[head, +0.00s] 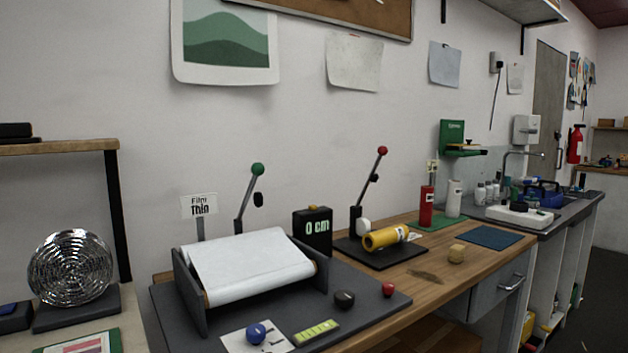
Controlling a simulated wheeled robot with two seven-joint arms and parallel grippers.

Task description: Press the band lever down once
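Two levers stand on the workbench, both raised and leaning up to the right. One lever with a green knob (257,169) rises behind a roller unit with a white film sheet (248,262), beside a sign reading "Film Thin" (199,206). The other lever with a red knob (383,151) rises from a black plate (384,254) that also holds a yellow cylinder (386,238). No readable label shows which one is the band lever. Neither of my grippers is in view.
A black display reading "0 cm" (312,230) stands between the levers. A blue ball (256,333), a dark knob (344,299), a red ball (389,290) and a green strip (316,333) lie in front. Red (427,205) and white bottles (454,200) stand to the right.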

